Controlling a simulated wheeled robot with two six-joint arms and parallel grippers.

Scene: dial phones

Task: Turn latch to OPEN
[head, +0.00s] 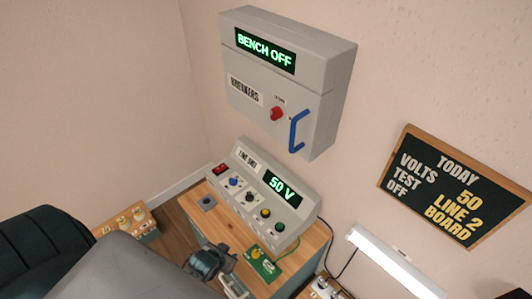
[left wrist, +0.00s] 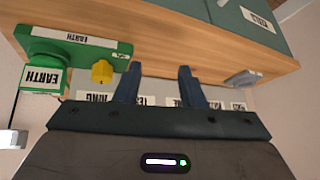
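A grey breaker box (head: 275,85) hangs on the wall in the head view. Its front carries a small red latch knob (head: 277,114) with a tiny label above it, too small to read. A blue pull handle (head: 298,131) is to the right of the knob, and the box door looks shut. My left gripper (head: 208,262) is low at the wooden bench, well below the box. In the left wrist view its two blue fingers (left wrist: 159,72) stand apart with nothing between them. My right gripper does not show.
A grey console (head: 265,195) reading 50 V stands on the wooden bench below the box. A green EARTH board (head: 262,262) with a yellow knob (left wrist: 102,71) is near my left gripper. A chalkboard (head: 457,187) hangs at right. The wall beside the box is bare.

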